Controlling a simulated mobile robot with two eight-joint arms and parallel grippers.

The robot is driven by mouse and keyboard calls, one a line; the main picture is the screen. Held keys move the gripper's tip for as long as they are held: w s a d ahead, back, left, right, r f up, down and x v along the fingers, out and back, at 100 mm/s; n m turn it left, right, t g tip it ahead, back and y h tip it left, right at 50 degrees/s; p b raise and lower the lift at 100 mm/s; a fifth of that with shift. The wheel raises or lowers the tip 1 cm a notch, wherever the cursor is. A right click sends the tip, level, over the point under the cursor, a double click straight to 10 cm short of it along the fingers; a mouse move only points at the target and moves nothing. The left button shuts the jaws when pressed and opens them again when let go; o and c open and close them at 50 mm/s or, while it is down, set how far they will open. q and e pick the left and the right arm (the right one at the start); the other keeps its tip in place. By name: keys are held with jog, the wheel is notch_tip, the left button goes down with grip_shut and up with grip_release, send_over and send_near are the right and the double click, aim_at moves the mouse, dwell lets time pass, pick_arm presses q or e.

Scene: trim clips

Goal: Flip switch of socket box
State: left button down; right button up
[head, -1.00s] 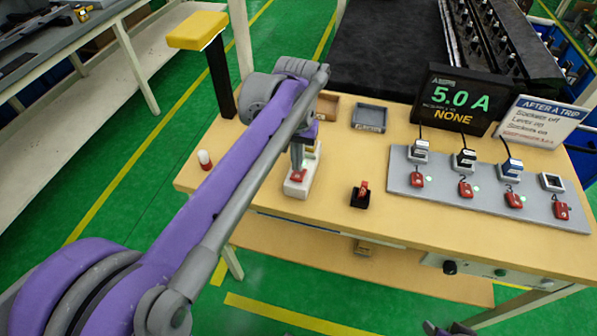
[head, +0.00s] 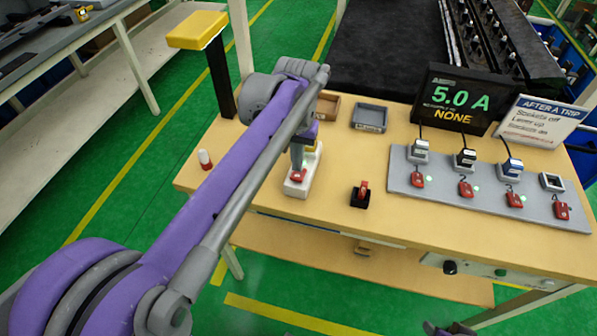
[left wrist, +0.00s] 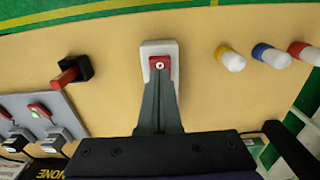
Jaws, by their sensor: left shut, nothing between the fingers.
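The white socket box (head: 294,190) stands on the wooden bench, left of centre, with a red switch (head: 299,176) on top. It also shows in the left wrist view (left wrist: 148,47), with its red switch (left wrist: 160,63) by my fingertips. My left gripper (head: 297,165) points down over the box, shut and empty. In the left wrist view, its closed fingers (left wrist: 159,82) reach the near edge of the red switch; I cannot tell whether they touch it. A dark part at the bottom edge looks like my right gripper (head: 445,328); its jaws cannot be made out.
A grey panel (head: 400,178) at right carries plugs and red switches. A black-based red lever (head: 360,195) stands between box and panel. The display (head: 459,98) reads 5.0 A, NONE. White pegs with blue (left wrist: 227,56), yellow and red bands stand beside the box.

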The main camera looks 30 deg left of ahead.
aim_at(298, 175)
pick_arm(q)
jog(key=shift+f+b, duration=0.65)
jog(key=shift+f, duration=0.6)
dwell(0.3)
jog(key=shift+r+p, duration=2.6)
jog(key=shift+r, duration=1)
jog(key=s+d+f+m+t, duration=0.1)
jog(key=s+d+f+t, duration=0.1)
jog(key=s+f, duration=0.3)
jog(key=s+d+f+m+t, duration=0.1)
jog(key=s+d+f+t, duration=0.2)
jog(key=s+f, duration=0.3)
jog(key=s+d, duration=0.1)
jog(key=s, duration=0.3)
jog(key=shift+s+d+f+m+p, duration=0.2)
jog(key=shift+s+d+m+p, duration=0.1)
jog(key=shift+d, duration=0.1)
